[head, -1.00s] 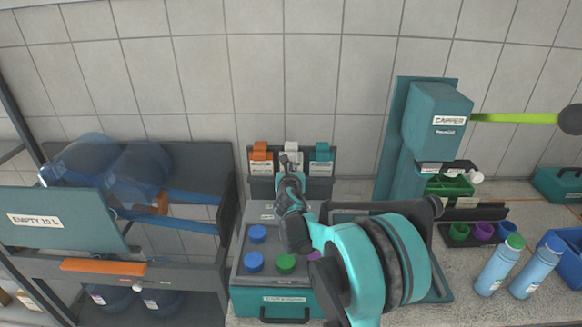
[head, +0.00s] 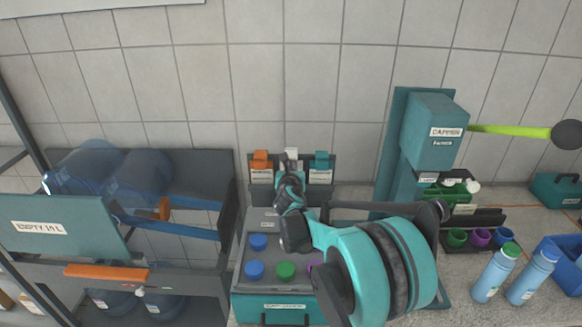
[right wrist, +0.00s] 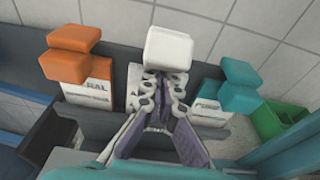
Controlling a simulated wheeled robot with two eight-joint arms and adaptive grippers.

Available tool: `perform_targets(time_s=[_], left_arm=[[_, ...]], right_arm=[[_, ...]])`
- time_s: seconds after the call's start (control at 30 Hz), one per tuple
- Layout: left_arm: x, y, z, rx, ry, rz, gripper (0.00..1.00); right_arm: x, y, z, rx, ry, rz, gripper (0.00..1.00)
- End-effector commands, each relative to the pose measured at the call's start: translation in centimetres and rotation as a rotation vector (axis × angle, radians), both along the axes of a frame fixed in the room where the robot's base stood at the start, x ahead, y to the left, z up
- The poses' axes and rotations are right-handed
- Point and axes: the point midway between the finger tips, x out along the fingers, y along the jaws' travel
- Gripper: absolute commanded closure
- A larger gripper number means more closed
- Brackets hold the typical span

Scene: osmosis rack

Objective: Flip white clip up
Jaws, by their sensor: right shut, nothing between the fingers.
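The white clip (head: 291,153) is the middle one of three clips on a dark rack at the wall. It shows large in the right wrist view (right wrist: 168,48), as a block at the top centre. My right gripper (head: 290,164) is shut and empty, directly in front of the white clip. In the right wrist view its fingertips (right wrist: 164,84) are together just below the block and overlap its lower edge. I cannot tell whether they touch it. The fingers hide most of the label under the white clip. My left gripper is out of view.
An orange clip (head: 261,160) and a teal clip (head: 321,160) stand close on either side. A teal case (head: 285,305) with blue and green caps lies below my arm. The capper (head: 437,132) stands to the right, blue bottles (head: 497,272) beyond it.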

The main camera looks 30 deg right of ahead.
Motion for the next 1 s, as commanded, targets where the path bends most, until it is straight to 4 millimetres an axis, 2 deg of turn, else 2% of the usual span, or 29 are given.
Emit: perform_targets(time_s=[0.7, 1.0], left_arm=[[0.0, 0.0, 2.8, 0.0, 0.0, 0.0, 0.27], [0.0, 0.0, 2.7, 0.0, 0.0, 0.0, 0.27]], right_arm=[[0.0, 0.0, 3.8, 0.0, 0.0, 0.0, 1.0], [0.7, -0.4, 3.7, 0.0, 0.0, 0.0, 1.0]])
